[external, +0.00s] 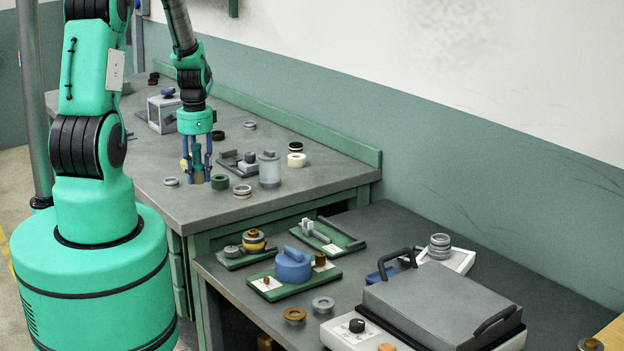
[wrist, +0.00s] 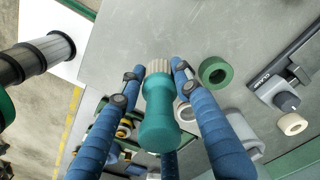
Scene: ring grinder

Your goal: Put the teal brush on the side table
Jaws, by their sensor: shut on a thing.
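The teal brush (wrist: 160,120) has a rounded handle and pale bristles. It is between the blue fingers of my gripper (wrist: 157,68), which is shut on it. In the external view my gripper (external: 197,172) points down over the far grey bench (external: 255,201), near its front edge, with the brush (external: 198,156) upright and bristles downward. I cannot tell whether the bristles touch the bench top. A lower grey table (external: 253,300) stands to the right; I cannot tell which surface is called the side table.
The lower table carries a blue-knobbed green plate (external: 292,268), loose rings and a large grey lidded machine (external: 430,300). Its front left is clear.

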